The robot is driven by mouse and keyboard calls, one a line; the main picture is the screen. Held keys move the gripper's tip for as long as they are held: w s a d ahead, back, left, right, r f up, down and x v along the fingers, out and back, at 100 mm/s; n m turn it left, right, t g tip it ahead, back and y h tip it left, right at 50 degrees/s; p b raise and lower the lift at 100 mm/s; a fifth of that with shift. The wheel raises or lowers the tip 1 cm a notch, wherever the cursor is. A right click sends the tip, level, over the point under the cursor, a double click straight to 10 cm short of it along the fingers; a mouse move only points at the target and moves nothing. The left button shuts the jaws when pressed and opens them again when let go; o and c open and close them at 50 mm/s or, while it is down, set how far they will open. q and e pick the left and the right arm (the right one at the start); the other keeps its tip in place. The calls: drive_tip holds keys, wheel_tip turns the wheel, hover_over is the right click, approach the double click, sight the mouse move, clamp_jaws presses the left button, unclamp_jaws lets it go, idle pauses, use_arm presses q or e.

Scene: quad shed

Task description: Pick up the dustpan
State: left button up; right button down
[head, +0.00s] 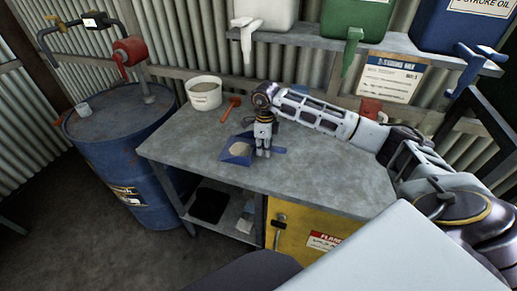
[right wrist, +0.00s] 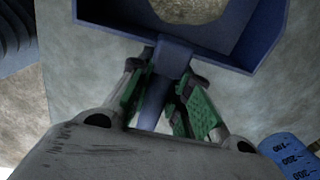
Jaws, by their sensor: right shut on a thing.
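The blue dustpan (head: 237,158) is on or just above the grey workbench (head: 300,185), near its middle, with a pale patch of material in its pan. My right gripper (head: 263,150) comes down over it from above. In the right wrist view the gripper (right wrist: 166,95) is shut on the dustpan's handle (right wrist: 173,58), with its green finger pads on either side. The dustpan's pan (right wrist: 105,12) shows at the top of that view. I cannot tell whether the dustpan touches the bench. My left gripper is not in view.
A blue drum (head: 125,165) is at the left. Jugs with spouts line the shelf (head: 310,41) above. A blue marked container (right wrist: 292,152) shows in the right wrist view.

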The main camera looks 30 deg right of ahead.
drive_tip(key=shift+r, duration=0.4)
wheel_tip(320, 180, up, 8)
drive_tip(key=shift+f+b, duration=0.2)
drive_tip(key=shift+b, duration=0.2)
drive_tip(key=shift+r, duration=0.8)
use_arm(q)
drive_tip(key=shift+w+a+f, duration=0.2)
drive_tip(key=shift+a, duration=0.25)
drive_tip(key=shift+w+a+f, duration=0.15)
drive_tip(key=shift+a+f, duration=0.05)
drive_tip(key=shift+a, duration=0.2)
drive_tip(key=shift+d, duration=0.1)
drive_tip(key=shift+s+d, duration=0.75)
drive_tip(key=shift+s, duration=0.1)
